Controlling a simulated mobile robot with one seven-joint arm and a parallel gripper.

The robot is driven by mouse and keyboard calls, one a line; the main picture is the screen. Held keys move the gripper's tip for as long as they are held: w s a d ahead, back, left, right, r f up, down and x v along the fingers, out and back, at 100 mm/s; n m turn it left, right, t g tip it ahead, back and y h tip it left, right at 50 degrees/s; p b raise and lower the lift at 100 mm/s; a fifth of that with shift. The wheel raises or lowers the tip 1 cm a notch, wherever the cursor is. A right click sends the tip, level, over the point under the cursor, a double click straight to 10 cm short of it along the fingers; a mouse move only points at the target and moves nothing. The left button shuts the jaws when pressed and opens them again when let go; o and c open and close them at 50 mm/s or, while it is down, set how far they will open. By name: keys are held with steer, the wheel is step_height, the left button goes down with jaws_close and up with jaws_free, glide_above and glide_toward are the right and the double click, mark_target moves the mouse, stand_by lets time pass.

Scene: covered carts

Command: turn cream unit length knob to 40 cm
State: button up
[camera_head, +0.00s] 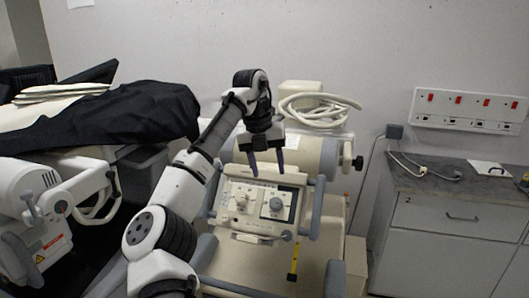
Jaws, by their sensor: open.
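The cream unit (262,238) stands in the middle of the view, with a tilted front control panel. The panel carries a cream knob (241,198) on the left and a grey-blue knob (276,204) on the right. Which one is the length knob, and the scale marks, are too small to read. My gripper (267,172) is open and empty, its two dark fingers pointing down at the upper edge of the panel, above both knobs. I cannot tell whether the fingers touch the panel.
A coiled cream hose (318,104) lies on top behind the unit. Grey rails (317,208) flank the panel. A cart under a black cover (120,115) and a white machine (30,205) stand left. A grey-topped cabinet (450,235) stands right, below a socket panel.

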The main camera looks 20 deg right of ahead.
steer(key=shift+w+a+r, duration=0.1)
steer(key=shift+a+r, duration=0.1)
steer(key=shift+r, duration=0.9)
steer(key=shift+a+r, duration=0.2)
steer(key=shift+r, duration=0.85)
